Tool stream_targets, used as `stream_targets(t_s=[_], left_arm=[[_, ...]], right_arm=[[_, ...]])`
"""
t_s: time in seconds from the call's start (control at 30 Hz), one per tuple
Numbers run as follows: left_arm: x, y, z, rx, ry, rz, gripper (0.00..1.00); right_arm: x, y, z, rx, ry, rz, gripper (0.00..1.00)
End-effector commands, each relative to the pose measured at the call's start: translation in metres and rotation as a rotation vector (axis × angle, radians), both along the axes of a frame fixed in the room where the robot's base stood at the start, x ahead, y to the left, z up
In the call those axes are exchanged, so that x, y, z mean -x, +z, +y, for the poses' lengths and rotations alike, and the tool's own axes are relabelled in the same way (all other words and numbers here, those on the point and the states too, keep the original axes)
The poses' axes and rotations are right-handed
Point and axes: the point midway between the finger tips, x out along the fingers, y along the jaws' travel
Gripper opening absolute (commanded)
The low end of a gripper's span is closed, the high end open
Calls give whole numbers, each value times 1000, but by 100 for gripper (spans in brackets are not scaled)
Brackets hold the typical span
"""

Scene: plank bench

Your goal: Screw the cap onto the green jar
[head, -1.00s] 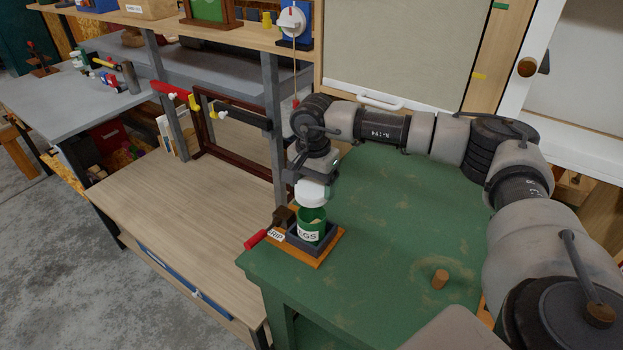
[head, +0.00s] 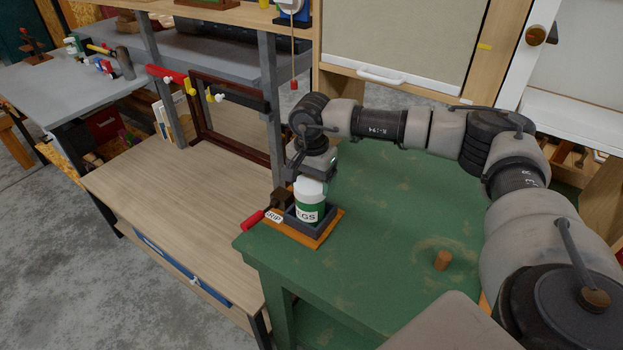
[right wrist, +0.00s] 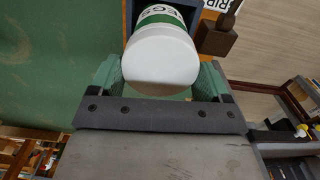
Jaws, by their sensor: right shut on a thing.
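The green jar (head: 309,212) with a white "EGS" label stands upright in a dark square holder (head: 324,218) on an orange wooden base. The white cap (head: 313,187) sits over the jar's mouth, and only a narrow green band shows below it. I cannot tell how far the threads engage. My right gripper (head: 314,178) is above the jar, pointing down, shut on the cap. In the right wrist view its green fingertips (right wrist: 160,78) flank the cap (right wrist: 162,60), with the jar's label beyond it. My left gripper is not in view.
The holder base has a red-handled clamp (head: 253,219) at its left. A bare plank bench (head: 185,205) lies to the left, with a dark frame behind.

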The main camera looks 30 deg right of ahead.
Motion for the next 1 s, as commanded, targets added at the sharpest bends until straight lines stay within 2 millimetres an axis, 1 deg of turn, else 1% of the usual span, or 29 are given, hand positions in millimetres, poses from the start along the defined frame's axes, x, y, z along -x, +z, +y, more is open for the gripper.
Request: stream_targets(t_s=[0.37,1.0], left_arm=[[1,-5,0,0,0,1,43],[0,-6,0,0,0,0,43]], right_arm=[[0,-3,1,0,0,-1,56],[0,-4,1,0,0,0,56]])
